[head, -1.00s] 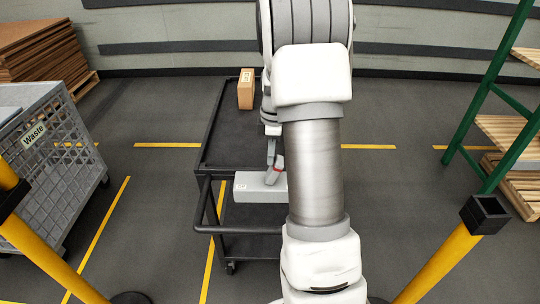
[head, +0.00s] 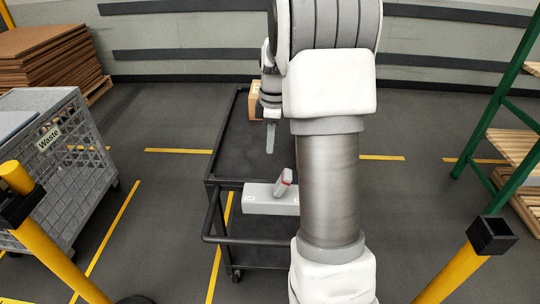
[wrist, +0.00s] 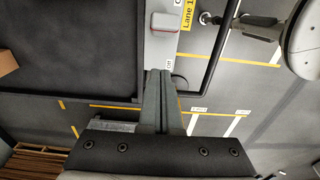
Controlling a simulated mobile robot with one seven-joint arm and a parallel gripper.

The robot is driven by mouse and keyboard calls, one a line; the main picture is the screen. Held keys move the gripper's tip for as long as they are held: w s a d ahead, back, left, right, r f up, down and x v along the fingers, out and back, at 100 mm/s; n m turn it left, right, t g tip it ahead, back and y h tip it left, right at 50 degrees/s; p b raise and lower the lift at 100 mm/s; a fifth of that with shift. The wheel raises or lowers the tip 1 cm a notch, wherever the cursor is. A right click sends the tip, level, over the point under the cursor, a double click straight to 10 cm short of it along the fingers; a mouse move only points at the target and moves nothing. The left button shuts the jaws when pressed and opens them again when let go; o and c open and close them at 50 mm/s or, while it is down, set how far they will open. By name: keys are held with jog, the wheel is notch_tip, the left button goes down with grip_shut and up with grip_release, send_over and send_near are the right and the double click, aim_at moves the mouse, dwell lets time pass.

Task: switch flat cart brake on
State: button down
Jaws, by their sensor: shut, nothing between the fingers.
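The flat cart (head: 232,150) is black, with a dark deck and a tubular push handle (head: 212,215) at its near end. A light grey brake housing (head: 262,200) sits at that end by the handle. A short lever (head: 285,182) with a red band stands tilted on it. In the wrist view the lever's grey, red-edged end (wrist: 165,22) shows on the housing (wrist: 160,50), with small labels partly hidden. My gripper (head: 270,151) is shut and empty, above the deck and apart from the lever. Its closed fingers (wrist: 161,75) also show in the wrist view.
A cardboard box (head: 255,105) lies on the deck's far end, partly hidden by my arm. A grey waste cage (head: 60,170) stands left, a green rack (head: 500,110) right. Yellow posts (head: 45,250) flank the front. Floor between the cage and cart is clear.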

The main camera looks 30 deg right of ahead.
jog(key=shift+s+d+r, duration=0.1)
jog(key=shift+r, duration=1)
jog(key=s+a+r+m+t+p, duration=0.2)
jog(key=s+a+r+m, duration=0.3)
jog(key=s+a+r, duration=0.55)
jog(key=s+a+r+m+t+p, duration=0.1)
jog(key=s+a+r+m+t, duration=0.1)
jog(key=s+a+m, duration=0.4)
jog(key=s+a+t, duration=0.1)
jog(key=s+a, duration=0.2)
jog(key=s, duration=0.2)
jog(key=shift+s+r, duration=0.25)
jog(key=shift+s, duration=0.05)
